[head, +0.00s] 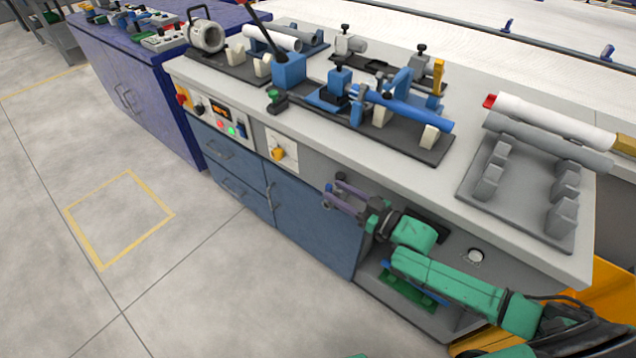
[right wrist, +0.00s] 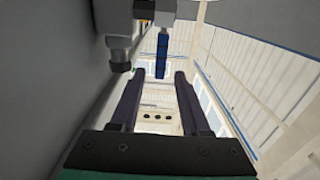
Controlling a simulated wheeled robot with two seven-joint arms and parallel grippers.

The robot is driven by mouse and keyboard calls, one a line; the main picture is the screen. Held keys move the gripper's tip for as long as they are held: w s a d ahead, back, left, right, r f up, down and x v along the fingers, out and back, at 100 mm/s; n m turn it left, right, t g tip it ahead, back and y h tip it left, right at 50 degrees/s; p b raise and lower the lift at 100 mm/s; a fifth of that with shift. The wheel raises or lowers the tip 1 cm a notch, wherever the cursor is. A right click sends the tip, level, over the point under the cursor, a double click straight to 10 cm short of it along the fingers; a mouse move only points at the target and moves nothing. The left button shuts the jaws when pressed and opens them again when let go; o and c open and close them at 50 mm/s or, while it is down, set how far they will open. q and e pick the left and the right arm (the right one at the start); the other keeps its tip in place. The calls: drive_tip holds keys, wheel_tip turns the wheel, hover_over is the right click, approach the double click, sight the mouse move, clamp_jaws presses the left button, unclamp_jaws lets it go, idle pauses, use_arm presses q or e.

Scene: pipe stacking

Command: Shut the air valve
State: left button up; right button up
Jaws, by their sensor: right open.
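A yellow handle (head: 279,153) sits on a pale plate on the bench front, to the right of the control panel; it looks like the air valve, but I cannot be sure. My right gripper (head: 333,192) is open beside the bench front, below the worktop edge, to the lower right of the yellow handle and apart from it. In the right wrist view the fingers (right wrist: 151,100) are spread with nothing held. A hanging blue bar (right wrist: 162,55) and a grey fitting (right wrist: 118,40) show beyond them; I cannot tell what they belong to. My left gripper is out of view.
The worktop holds a blue pipe (head: 405,110) in a fixture and a rack (head: 510,190) with pipes at the right. The control panel (head: 220,118) has coloured buttons. A blue cabinet (head: 130,80) stands at the left. The floor in front (head: 120,220) is clear.

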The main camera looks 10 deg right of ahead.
sight(327, 186)
drive_tip(key=x, duration=0.6)
drive_tip(key=shift+w, duration=0.2)
clamp_jaws()
idle(1.0)
